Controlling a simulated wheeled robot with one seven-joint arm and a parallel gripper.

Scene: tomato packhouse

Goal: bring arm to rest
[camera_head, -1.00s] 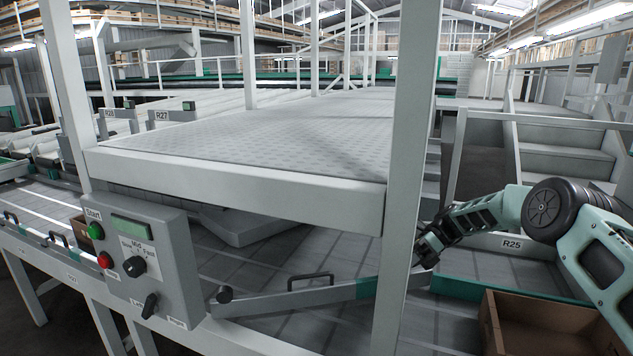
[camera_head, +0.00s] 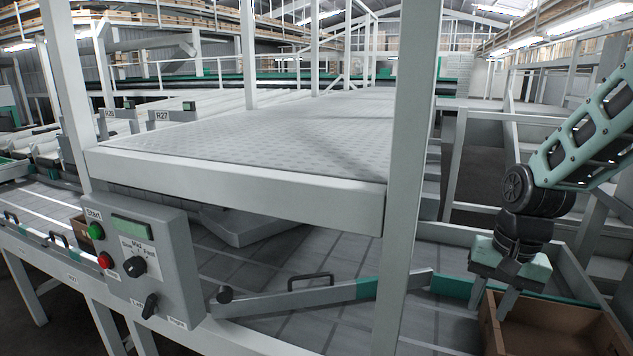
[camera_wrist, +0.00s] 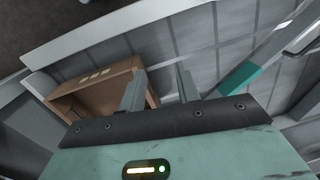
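My gripper (camera_head: 489,304) hangs pointing down at the right of the head view, at the left edge of a brown cardboard box (camera_head: 560,345). The cardboard box (camera_wrist: 78,84) shows there to the left, partly behind the left finger. I cannot tell whether a finger touches the box. My arm rises from the gripper to the upper right. The grey diverter bar (camera_head: 330,294) lies slanted across the belt, clear of my gripper.
A white post (camera_head: 403,180) stands left of my arm. A control box (camera_head: 140,262) with a green button, red button and knobs is at the lower left. A raised grey platform (camera_head: 250,145) fills the middle. The grey belt (camera_wrist: 225,55) beside the box is bare.

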